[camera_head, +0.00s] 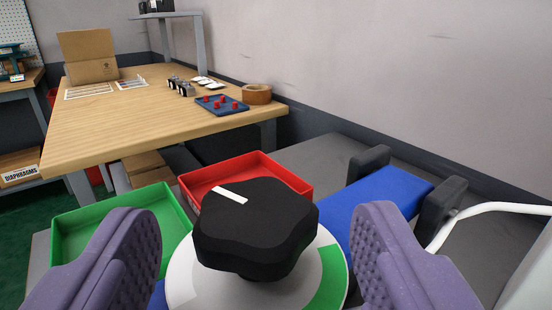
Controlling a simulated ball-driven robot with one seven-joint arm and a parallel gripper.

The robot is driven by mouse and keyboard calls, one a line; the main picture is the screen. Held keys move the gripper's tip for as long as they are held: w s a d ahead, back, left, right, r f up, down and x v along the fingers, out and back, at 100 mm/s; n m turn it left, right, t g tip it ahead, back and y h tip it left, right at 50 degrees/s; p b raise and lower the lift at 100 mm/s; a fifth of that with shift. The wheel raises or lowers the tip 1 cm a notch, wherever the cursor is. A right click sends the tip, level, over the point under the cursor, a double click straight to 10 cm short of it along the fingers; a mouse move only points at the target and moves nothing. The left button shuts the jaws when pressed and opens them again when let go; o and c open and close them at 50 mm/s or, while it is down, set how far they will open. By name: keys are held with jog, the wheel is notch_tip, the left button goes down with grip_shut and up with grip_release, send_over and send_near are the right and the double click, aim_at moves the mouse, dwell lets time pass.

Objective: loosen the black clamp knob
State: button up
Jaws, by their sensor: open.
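The black clamp knob (262,228) is lobed, with a white stripe on its top that points toward the upper left. It sits above a round white disc (190,285) with a green sector (332,275) at the right. My gripper (258,262) shows as two purple ridged fingers, one on each side of the knob. The fingers are open, with a visible gap on both sides, and do not appear to touch the knob. The knob's underside and stem are mostly hidden.
A green tray (80,232) and a red tray (300,178) lie behind the knob. A blue block (388,195) between black pads (440,210) stands at right, near a white curved tube (490,208). A wooden table (130,115) behind holds a cardboard box (90,58) and a blue tray (232,110).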

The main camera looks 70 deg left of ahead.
aim_at(222, 187)
jog(key=b+x, duration=0.1)
jog(key=x, duration=0.3)
jog(key=shift+w+a, duration=0.1)
jog(key=shift+a, duration=0.25)
jog(key=c, duration=1)
jog(key=shift+r+n+g+p, duration=0.1)
jog(key=shift+n+g+p, duration=0.2)
jog(key=shift+g+p, duration=0.2)
jog(key=n+g+p, duration=0.2)
jog(key=g+p, duration=0.1)
jog(key=g, duration=0.1)
jog(key=shift+r+n+y, duration=0.1)
jog(key=shift+n+y, duration=0.3)
jog(key=shift+s+f+n+g+h+p, duration=0.1)
jog(key=shift+s+n+g+h+p, duration=0.1)
jog(key=shift+n+g+p, duration=0.75)
jog(key=shift+s+f+n+g+h+p, duration=0.15)
jog(key=shift+n+g+p, duration=0.3)
jog(key=shift+g, duration=0.95)
jog(key=shift+s+r+n+g+h+p, duration=0.1)
jog(key=shift+n+g+h+p, duration=0.15)
jog(key=shift+n+g+p, duration=0.7)
jog(key=shift+g+b, duration=0.3)
jog(key=shift+g, duration=0.2)
